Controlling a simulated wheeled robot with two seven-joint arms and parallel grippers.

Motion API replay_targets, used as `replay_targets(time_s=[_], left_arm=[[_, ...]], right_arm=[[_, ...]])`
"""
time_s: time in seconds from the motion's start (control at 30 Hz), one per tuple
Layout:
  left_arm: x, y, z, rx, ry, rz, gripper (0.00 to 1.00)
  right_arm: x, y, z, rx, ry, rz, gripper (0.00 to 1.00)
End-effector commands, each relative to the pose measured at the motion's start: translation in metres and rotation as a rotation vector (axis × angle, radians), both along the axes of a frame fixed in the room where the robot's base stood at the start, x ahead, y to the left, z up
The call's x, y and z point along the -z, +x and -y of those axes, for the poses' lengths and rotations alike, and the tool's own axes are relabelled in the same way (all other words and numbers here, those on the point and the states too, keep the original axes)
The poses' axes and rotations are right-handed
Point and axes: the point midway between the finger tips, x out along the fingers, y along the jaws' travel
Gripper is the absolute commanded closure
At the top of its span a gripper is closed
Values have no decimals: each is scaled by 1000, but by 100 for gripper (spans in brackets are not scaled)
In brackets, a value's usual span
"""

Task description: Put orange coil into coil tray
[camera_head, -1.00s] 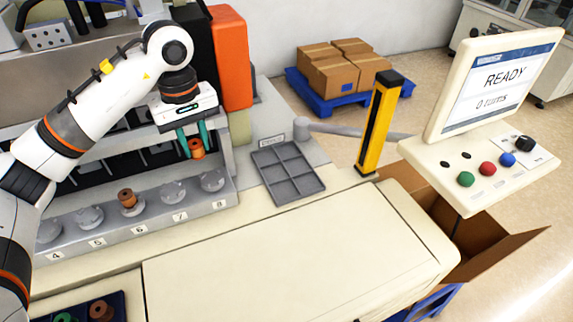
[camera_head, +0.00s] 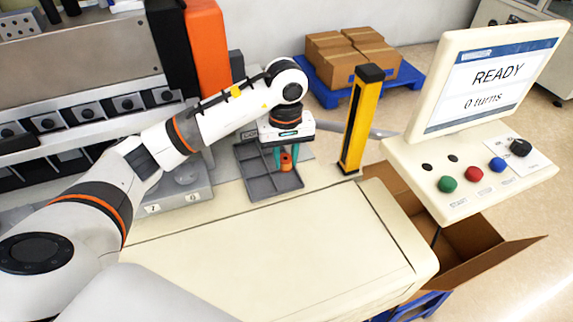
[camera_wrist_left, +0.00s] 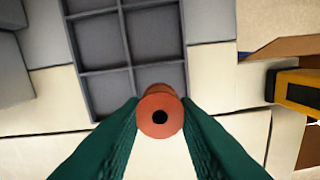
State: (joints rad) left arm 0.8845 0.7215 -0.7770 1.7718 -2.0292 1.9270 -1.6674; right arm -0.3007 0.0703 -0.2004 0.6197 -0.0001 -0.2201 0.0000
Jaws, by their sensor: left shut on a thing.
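The orange coil (camera_head: 286,161) is held upright between the green fingers of my left gripper (camera_head: 286,164). It also shows in the left wrist view (camera_wrist_left: 160,112), seen from above with a dark centre hole. The coil tray (camera_head: 256,188) is grey with several compartments, and the ones I can see are empty. In the head view the coil appears over the tray's right part. In the left wrist view the coil overlaps the tray's edge (camera_wrist_left: 127,68) near its lower right compartment. I cannot tell the exact height of the coil above the tray. My right gripper is not in view.
A yellow and black post (camera_head: 360,120) stands just right of the tray. The control panel (camera_head: 470,175) with coloured buttons and a READY screen is further right. The cream worktop (camera_head: 280,255) in front of the tray is clear. An orange-and-black machine part (camera_head: 205,50) stands behind my arm.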

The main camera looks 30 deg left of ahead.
Motion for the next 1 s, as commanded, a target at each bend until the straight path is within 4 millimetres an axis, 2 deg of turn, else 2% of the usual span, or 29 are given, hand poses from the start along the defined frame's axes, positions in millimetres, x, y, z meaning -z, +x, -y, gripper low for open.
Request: replay_targets(time_s=[0.3, 0.73, 0.77, 0.8, 0.9, 1.0], left_arm=[[40, -1, 0, -1, -1, -2, 94], [48, 0, 0, 0, 1, 2, 94], [47, 0, 0, 0, 0, 1, 70], [46, 0, 0, 0, 0, 1, 63], [46, 0, 0, 0, 0, 1, 51], [46, 0, 0, 1, 0, 1, 51]], right_arm=[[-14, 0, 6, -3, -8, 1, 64], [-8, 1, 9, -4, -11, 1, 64], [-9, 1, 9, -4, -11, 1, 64], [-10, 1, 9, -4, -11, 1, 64], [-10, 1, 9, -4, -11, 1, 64], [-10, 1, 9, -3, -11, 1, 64]])
